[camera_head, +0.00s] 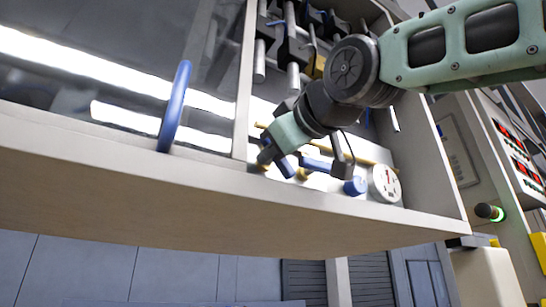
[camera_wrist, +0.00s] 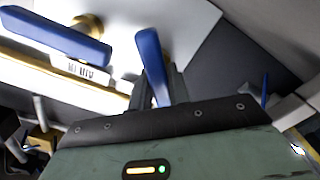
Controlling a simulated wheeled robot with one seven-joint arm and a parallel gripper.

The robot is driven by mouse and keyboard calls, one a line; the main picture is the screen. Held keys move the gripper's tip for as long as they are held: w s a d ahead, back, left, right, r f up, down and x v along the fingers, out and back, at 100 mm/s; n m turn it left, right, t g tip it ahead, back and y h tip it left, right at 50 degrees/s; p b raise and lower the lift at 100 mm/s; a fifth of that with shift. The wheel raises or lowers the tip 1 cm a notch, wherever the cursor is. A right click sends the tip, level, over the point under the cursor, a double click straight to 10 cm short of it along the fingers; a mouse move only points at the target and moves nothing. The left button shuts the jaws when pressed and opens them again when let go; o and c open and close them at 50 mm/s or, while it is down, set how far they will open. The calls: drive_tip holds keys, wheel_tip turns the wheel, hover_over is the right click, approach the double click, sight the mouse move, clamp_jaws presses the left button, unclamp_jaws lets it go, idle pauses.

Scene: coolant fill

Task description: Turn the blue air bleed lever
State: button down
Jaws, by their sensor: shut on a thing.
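A blue lever (camera_wrist: 152,62) stands between the fingers of my gripper (camera_wrist: 160,92) in the wrist view, and the gripper is shut on it. The fingers hide part of the lever. A second blue lever (camera_wrist: 55,35) on a brass fitting (camera_wrist: 88,24) lies to its left, apart from the fingers. A small label (camera_wrist: 88,72) sits below that fitting, upside down and hard to read. In the head view my gripper (camera_head: 267,156) reaches down into the cabinet bay, beside a blue lever (camera_head: 285,168), with another blue lever (camera_head: 318,165) to the right.
A white round gauge (camera_head: 385,184) and a blue cap (camera_head: 355,186) are right of the levers. The cabinet's front ledge (camera_head: 200,180) runs below. A large blue handle (camera_head: 174,106) stands on the left. Metal pipes (camera_head: 291,45) are above.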

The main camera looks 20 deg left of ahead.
drive_tip(key=m+b, duration=0.1)
drive_tip(key=m, duration=0.3)
drive_tip(key=shift+w+f+m, duration=0.1)
drive_tip(key=shift+m, duration=0.2)
drive_tip(key=shift+w+d+m+b, duration=0.1)
drive_tip(key=shift+m+b, duration=0.2)
drive_tip(key=shift+m, duration=1.3)
drive_tip(key=c, duration=1.3)
unclamp_jaws()
drive_tip(key=shift+d, duration=0.1)
drive_tip(key=b+v, duration=0.7)
drive_tip(key=v, duration=1)
drive_tip(key=shift+d, duration=0.15)
